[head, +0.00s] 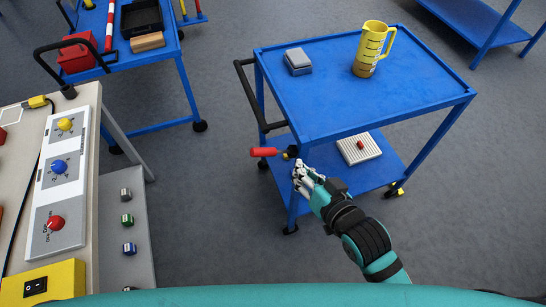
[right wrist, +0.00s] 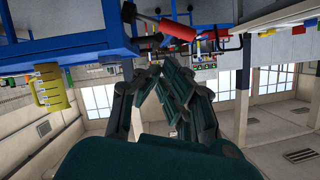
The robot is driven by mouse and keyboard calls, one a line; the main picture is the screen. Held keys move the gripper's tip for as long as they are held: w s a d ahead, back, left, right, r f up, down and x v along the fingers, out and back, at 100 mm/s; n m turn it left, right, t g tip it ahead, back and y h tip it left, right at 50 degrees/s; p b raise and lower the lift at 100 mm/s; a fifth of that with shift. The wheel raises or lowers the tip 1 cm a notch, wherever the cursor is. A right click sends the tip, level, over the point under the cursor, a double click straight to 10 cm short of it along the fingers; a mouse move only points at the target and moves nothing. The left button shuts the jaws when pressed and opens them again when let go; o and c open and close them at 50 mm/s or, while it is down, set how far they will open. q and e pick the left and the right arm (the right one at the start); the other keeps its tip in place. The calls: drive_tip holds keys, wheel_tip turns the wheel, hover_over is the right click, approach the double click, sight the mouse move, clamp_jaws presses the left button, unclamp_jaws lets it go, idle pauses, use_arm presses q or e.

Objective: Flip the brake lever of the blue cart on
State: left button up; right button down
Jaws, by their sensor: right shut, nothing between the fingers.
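The blue cart (head: 335,110) stands right of centre in the head view, with a black push handle on its left end. Its brake lever has a red grip (head: 264,152) that sticks out to the left, roughly level, from a dark mount by the near left leg. My right gripper (head: 300,172) is shut and empty, just below and right of the red grip, in front of the leg. The right wrist view, upside down, shows the red grip (right wrist: 178,28) beyond the fingertips (right wrist: 155,70). I cannot tell whether they touch the lever. My left gripper is not in view.
A yellow jug (head: 373,50) and a grey box (head: 298,61) stand on the cart top. A white tray (head: 359,148) lies on its lower shelf. A control panel bench (head: 85,105) is at left; another blue cart (head: 171,55) stands behind it. Grey floor is open between.

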drive_tip(key=shift+s+a+r, duration=0.1)
drive_tip(key=shift+s+r, duration=0.05)
drive_tip(key=shift+r, duration=0.45)
drive_tip(key=shift+s+a+r, duration=0.1)
drive_tip(key=shift+s+r, duration=0.05)
drive_tip(key=shift+r, duration=0.45)
hover_over(275, 150)
drive_tip(key=s+d, duration=0.2)
drive_tip(key=s, duration=0.2)
wheel_tip(275, 150, down, 3)
drive_tip(key=shift+w+a+f, duration=0.4)
drive_tip(key=shift+a+f, duration=0.2)
drive_tip(key=shift+f, duration=0.25)
drive_tip(key=shift+w+a+f, duration=0.35)
drive_tip(key=shift+a+f, duration=0.25)
drive_tip(key=shift+f, duration=0.25)
drive_tip(key=shift+d, duration=0.1)
